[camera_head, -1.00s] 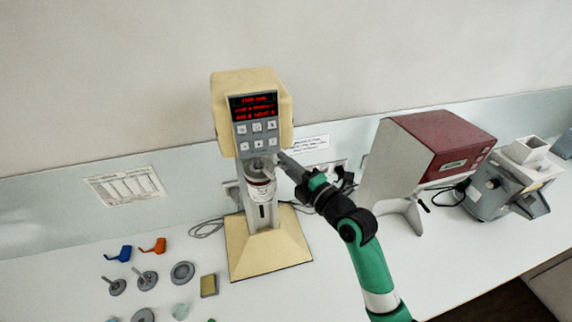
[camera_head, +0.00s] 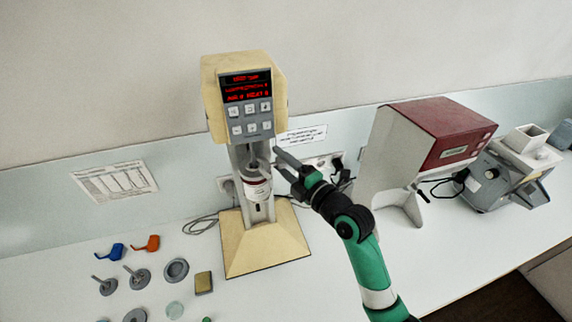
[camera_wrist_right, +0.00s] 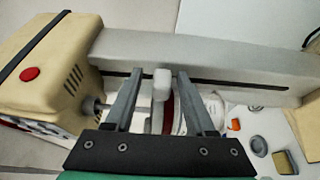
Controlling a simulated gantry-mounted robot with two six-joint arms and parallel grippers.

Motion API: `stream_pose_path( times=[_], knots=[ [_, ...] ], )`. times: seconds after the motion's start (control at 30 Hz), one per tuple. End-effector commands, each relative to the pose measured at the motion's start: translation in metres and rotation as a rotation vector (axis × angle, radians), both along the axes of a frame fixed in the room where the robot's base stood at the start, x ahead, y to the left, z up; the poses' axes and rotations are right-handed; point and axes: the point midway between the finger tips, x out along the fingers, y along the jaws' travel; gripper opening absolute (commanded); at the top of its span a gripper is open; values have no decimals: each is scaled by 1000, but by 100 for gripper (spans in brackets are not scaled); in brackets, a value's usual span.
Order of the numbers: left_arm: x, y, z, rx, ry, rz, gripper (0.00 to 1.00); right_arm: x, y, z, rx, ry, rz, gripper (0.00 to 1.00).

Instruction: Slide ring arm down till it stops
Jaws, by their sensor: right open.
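The cream mill stands on the bench with its cream head (camera_head: 245,75) above a grey column and square cream base (camera_head: 240,250). A white jar with a red band (camera_head: 257,188) sits low on the column, and a bare shaft shows between it and the head. In the right wrist view a pale block (camera_wrist_right: 162,84), apparently the ring arm's end, lies between my right gripper's fingers (camera_wrist_right: 158,92); contact is unclear. In the head view my right gripper (camera_head: 278,162) is open at the column's right side. My left gripper is out of view.
A red-topped machine (camera_head: 440,130) and a grey machine (camera_head: 510,170) stand to the right. Blue (camera_head: 110,252) and orange (camera_head: 147,243) pieces and several small metal parts lie at the front left. A cable lies behind the base.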

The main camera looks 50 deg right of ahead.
Motion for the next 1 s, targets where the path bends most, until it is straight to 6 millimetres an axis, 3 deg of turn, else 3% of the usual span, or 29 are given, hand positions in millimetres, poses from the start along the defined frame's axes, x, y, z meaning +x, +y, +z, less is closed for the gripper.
stream_pose_path(
  times=[0.17,0.4,0.6,1.0],
  knots=[
    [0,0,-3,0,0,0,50,-20,2,-2,0,0,-1,55],
    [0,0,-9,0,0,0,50,-77,7,-2,0,0,-3,55],
    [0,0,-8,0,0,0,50,-109,11,-1,1,2,-2,55],
    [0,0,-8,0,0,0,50,-115,12,0,0,0,0,55]
  ],
)
